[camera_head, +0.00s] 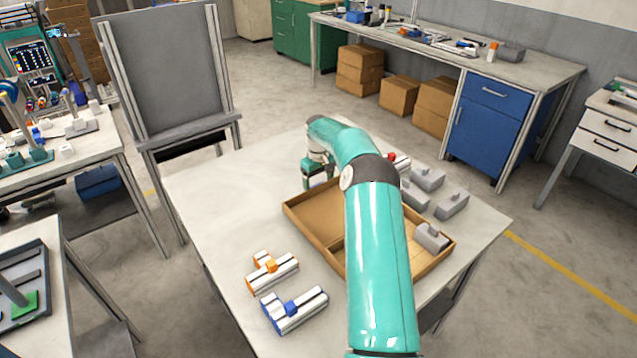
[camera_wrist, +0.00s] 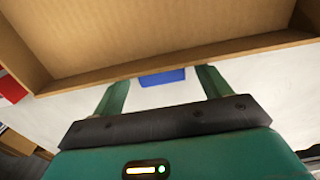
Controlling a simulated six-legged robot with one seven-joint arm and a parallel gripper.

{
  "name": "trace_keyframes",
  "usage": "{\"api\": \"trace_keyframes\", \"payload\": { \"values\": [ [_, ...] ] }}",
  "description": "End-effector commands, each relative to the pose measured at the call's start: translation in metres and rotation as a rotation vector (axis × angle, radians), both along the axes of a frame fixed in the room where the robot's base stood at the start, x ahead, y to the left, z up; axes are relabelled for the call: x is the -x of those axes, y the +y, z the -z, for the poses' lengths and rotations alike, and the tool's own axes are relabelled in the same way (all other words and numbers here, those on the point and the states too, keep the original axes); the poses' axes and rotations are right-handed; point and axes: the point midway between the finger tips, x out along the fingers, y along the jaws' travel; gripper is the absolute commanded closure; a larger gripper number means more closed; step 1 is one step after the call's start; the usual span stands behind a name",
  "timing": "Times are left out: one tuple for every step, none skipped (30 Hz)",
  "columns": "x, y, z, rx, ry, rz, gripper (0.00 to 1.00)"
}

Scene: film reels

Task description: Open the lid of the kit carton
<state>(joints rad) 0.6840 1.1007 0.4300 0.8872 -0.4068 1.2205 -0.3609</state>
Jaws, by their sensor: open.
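The kit carton (camera_head: 302,221) is a shallow brown cardboard box on the light table, with its inside showing. A ridge crosses its near part; my arm hides its middle, so I cannot tell lid from base. My gripper (camera_head: 318,177) is at the carton's far left edge, pointing down. In the wrist view the carton's cardboard rim (camera_wrist: 190,58) crosses just beyond the fingertips. My gripper (camera_wrist: 160,82) is open there, with a small blue piece (camera_wrist: 162,77) between the fingers, against the rim. I cannot tell whether it is fixed to the carton or whether the fingers touch it.
A grey block (camera_head: 431,238) is at the carton's right end. More grey blocks (camera_head: 427,178) stand behind it. An orange-and-white part (camera_head: 272,271) and a blue-and-white part (camera_head: 294,309) lie to the front left. The table's left part is clear.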

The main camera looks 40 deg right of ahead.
Motion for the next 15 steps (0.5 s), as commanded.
{"api": "trace_keyframes", "payload": {
  "values": [
    [0.0, 0.0, -0.0002, 0.0, 0.0, 0.0, 0.24],
    [0.0, 0.0, -0.0002, 0.0, 0.0, 0.0, 0.3],
    [0.0001, 0.0, -0.0002, 0.0, 0.0, 0.0, 0.37],
    [0.0, 0.0, -0.0003, 0.0, 0.0, 0.0, 0.43],
    [0.0001, 0.0, -0.0003, 0.0, 0.0, 0.0, 0.49],
    [0.0001, 0.0, -0.0003, 0.0, 0.0, 0.0, 0.57],
    [0.0001, 0.0, -0.0004, 0.0, 0.0, 0.0, 0.63],
    [0.0001, -0.0001, -0.0004, 0.0, 0.0, 0.0, 0.69],
    [0.0001, -0.0001, -0.0005, 0.0, 0.0, 0.0, 0.77],
    [0.0001, -0.0001, -0.0005, 0.0, 0.0, 0.0, 0.83],
    [0.0001, -0.0001, -0.0005, 0.0, 0.0, 0.0, 0.87],
    [0.0001, -0.0002, -0.0006, 0.0, 0.0, 0.0, 0.87],
    [0.0001, -0.0002, -0.0008, 0.0, -0.001, 0.0, 0.87],
    [0.0001, -0.0003, -0.0012, 0.0, -0.002, 0.0, 0.87],
    [0.0002, -0.0003, -0.0019, 0.001, -0.004, 0.001, 0.87]
  ]
}}
